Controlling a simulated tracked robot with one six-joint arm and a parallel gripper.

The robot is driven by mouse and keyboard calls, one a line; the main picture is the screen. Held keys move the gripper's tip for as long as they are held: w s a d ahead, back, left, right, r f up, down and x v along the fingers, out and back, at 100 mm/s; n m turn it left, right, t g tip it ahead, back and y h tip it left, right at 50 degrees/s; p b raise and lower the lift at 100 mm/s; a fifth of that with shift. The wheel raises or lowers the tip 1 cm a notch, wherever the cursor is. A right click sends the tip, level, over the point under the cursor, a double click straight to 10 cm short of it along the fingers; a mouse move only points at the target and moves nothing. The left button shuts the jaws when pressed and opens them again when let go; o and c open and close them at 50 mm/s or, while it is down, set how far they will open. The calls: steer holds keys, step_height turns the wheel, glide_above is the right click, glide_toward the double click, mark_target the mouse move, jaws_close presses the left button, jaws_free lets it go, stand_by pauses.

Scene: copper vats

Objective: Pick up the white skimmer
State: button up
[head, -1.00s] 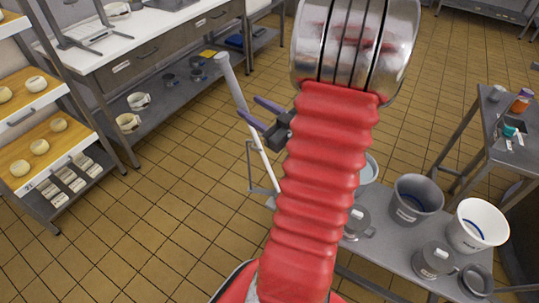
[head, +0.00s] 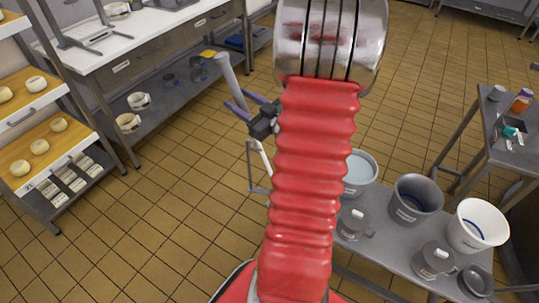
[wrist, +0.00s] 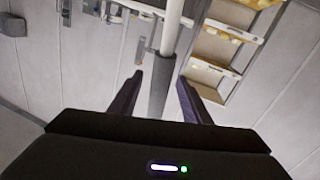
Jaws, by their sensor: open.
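The white skimmer (head: 226,70) stands as a long, leaning pole with a grey upper handle and a white lower shaft. Its lower end is hidden behind my arm in the head view. My gripper (head: 237,98) is open, its purple fingers pointing left at the pole, at about the lower part of the grey handle. In the wrist view the grey handle (wrist: 159,92) lies between the two open fingers (wrist: 160,78), with a gap visible on each side. I cannot tell exactly how deep the pole is between them.
A grey table (head: 385,235) at the right holds several buckets and lidded pots. A wire frame (head: 252,170) stands beside the skimmer. A white-topped counter (head: 130,50) and a rack of dough balls (head: 60,150) are at the left. The tiled floor between is clear.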

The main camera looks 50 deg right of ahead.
steer(key=w, duration=0.4)
steer(key=shift+d+f, duration=0.1)
steer(key=shift+d, duration=0.15)
jaws_close()
stand_by(0.6)
